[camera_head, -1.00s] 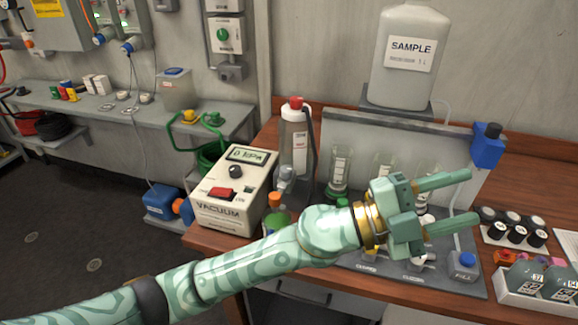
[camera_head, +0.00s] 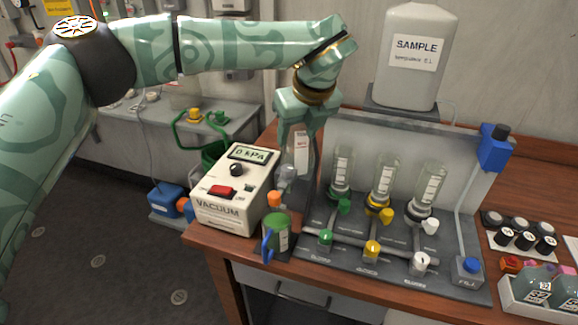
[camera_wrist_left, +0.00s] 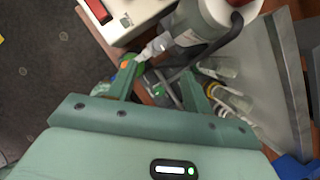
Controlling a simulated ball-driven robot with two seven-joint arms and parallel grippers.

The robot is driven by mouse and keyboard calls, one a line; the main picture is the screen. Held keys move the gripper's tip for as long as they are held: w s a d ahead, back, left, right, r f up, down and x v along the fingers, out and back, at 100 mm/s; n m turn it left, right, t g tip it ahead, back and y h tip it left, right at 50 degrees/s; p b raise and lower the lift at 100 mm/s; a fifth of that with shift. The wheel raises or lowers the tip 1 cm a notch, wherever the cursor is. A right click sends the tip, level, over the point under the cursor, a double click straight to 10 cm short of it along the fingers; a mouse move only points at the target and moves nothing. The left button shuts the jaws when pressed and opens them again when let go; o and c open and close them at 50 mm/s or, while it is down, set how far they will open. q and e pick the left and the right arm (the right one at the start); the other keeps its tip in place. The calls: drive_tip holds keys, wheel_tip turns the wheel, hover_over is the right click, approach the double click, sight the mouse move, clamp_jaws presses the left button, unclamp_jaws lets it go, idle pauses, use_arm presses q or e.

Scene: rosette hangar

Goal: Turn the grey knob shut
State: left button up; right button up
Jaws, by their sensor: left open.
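A grey rounded knob-like fitting (camera_head: 286,174) sits low beside the capped bottle (camera_head: 301,150), behind the green canister (camera_head: 276,234). It appears pale in the left wrist view (camera_wrist_left: 153,48), just beyond my fingertips. Two pale grey-white knobs are on the rack: an upper one (camera_head: 431,227) and a lower one (camera_head: 421,262). I cannot tell which is the task's knob. My left gripper (camera_head: 297,158) points down in front of the bottle, fingers apart and empty. It partly hides the bottle; its fingertips are hard to make out. My right gripper is not in view.
The vacuum box (camera_head: 235,195) stands just left of the gripper. The valve rack (camera_head: 455,285), with green and yellow knobs and glass funnels, lies to the right. A sample jug (camera_head: 411,70) stands behind. Black-capped vials (camera_head: 515,235) and a white tray (camera_head: 545,310) are at far right.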

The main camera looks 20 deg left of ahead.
sight(287, 168)
use_arm(q)
drive_tip(key=b+x, duration=0.2)
drive_tip(key=x, duration=1)
drive_tip(key=shift+f, duration=0.4)
drive_tip(key=c, duration=1)
